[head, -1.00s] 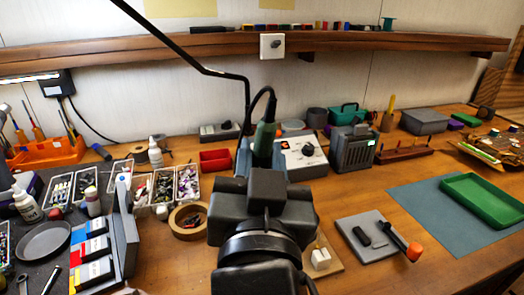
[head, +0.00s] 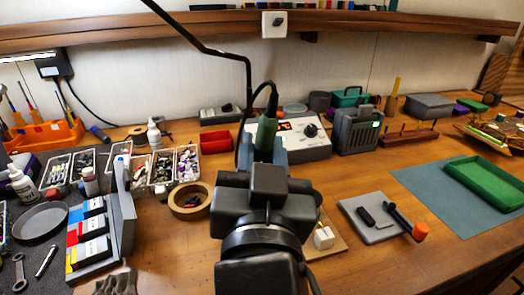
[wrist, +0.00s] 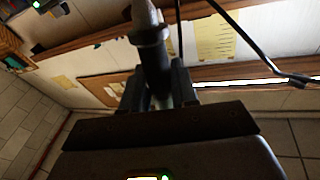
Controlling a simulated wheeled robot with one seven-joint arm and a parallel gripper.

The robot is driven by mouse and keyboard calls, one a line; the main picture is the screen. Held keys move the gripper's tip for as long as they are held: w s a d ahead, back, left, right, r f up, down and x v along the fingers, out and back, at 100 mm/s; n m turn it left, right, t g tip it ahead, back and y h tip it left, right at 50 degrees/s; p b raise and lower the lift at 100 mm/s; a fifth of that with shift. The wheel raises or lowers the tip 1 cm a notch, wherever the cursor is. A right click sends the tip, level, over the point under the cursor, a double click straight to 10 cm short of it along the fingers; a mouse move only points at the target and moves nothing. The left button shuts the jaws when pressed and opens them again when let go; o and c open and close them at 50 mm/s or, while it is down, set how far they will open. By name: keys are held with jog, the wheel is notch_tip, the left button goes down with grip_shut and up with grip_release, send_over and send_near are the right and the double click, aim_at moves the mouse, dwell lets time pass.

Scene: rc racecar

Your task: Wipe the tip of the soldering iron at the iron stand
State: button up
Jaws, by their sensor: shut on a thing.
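My gripper (wrist: 157,82) is shut on the soldering iron (wrist: 152,50), whose dark body runs between the two fingers in the wrist view. In the head view the iron's green handle (head: 266,133) stands nearly upright just beyond my wrist, with its black cable looping up from the top. The iron's tip is hidden behind my wrist in the head view and cannot be made out in the wrist view. I cannot pick out the iron stand with certainty. A pale soldering station (head: 305,140) with a dark knob stands behind and right of the handle.
A wooden plate with a white block (head: 324,237) lies close right of my wrist. A grey unit (head: 357,130) stands behind right, and a grey pad (head: 375,219) holds dark tools. Bare bench shows around the pad.

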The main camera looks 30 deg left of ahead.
aim_at(262, 134)
jog(key=shift+f+b, duration=1.1)
dwell(3.1)
jog(key=shift+r+p, duration=2.3)
jog(key=shift+r, duration=0.75)
